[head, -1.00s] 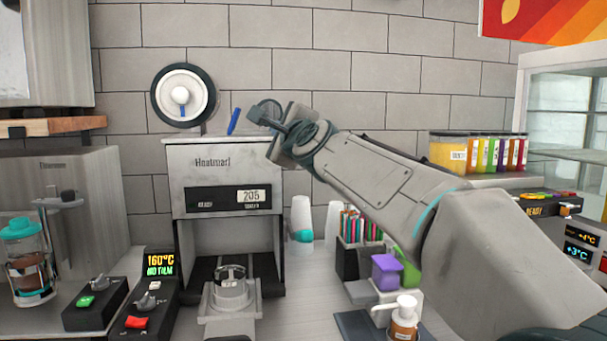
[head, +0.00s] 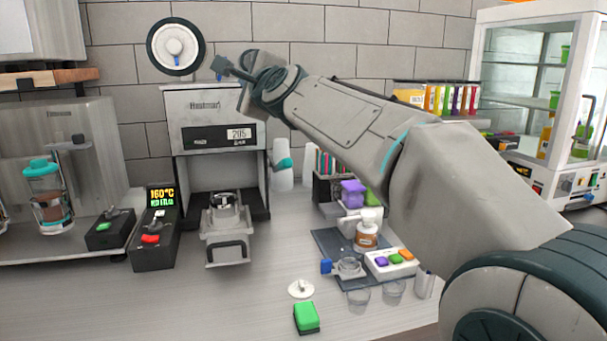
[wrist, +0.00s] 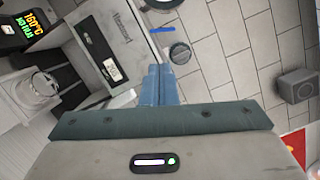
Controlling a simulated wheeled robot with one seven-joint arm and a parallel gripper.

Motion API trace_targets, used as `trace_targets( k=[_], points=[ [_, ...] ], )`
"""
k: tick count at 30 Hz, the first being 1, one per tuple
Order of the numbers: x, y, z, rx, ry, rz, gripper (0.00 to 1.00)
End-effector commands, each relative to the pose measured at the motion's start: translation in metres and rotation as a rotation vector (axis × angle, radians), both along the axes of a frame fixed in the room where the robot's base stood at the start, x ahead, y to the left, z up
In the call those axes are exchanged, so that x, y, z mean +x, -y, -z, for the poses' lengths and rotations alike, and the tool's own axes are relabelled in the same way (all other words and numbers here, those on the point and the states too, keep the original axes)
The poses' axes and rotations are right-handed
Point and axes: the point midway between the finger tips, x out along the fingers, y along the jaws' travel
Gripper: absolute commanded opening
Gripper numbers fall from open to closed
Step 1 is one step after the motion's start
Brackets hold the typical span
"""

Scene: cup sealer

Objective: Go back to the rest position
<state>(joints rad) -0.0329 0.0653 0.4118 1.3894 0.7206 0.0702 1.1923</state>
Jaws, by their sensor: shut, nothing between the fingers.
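My gripper (head: 226,67) is raised in front of the tiled wall in the head view, above and to the right of the sealer's top. In the wrist view its two bluish fingers (wrist: 158,84) lie side by side, shut with nothing between them. The grey cup sealer (head: 215,130) stands against the wall with its display reading 205. Its drawer (head: 226,251) is out at the front, with a round holder (head: 224,207) on it. My arm crosses the right half of the head view and hides part of the counter and wall.
A control box (head: 153,238) reading 160°C stands left of the sealer. A dark mat (head: 327,238), a pump bottle (head: 367,233), clear cups (head: 358,299) and a green block (head: 306,317) are on the counter at right.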

Motion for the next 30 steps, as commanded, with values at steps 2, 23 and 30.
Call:
trace_targets(
  k=[2,23,30],
  points=[
    [-0.003,0.006,0.012,-0.074,-0.004,0.006,0.0],
    [-0.122,0.139,0.248,-1.221,-0.227,-0.216,0.0],
    [-0.233,0.22,0.355,-1.601,-0.392,-0.556,0.0]
  ],
)
